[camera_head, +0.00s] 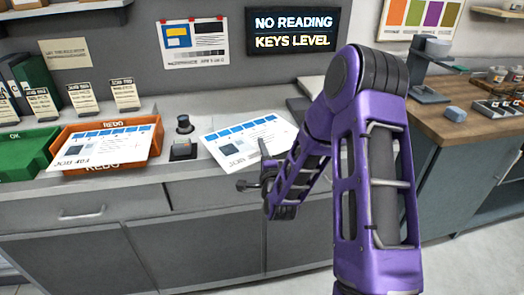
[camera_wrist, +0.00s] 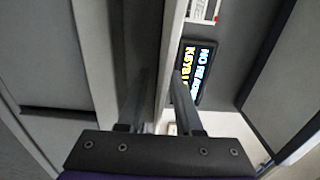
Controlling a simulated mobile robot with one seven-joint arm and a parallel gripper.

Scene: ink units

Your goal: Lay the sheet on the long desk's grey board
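A white printed sheet (camera_head: 240,143) with a row of blue boxes lies on the grey long desk (camera_head: 75,198), its near corner by the front edge. My gripper (camera_head: 256,168) is at that edge. One finger shows over the sheet and the other lower, in front of the desk. The wrist view shows the two fingers (camera_wrist: 162,72) apart, with a pale edge and a grey surface between and beyond them; I see no grip on the sheet. Another sheet (camera_head: 95,147), marked JOB-403, rests on the orange REDO tray (camera_head: 150,156). A dark flat piece (camera_head: 298,104) is partly hidden behind my arm; I cannot tell if it is the grey board.
A green OK tray (camera_head: 22,158) stands at the far left. A dark device with a knob (camera_head: 183,148) stands between the orange tray and the sheet. A lit screen (camera_head: 293,31) hangs on the wall. A wooden counter (camera_head: 440,122) with a stand and small items is at right.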

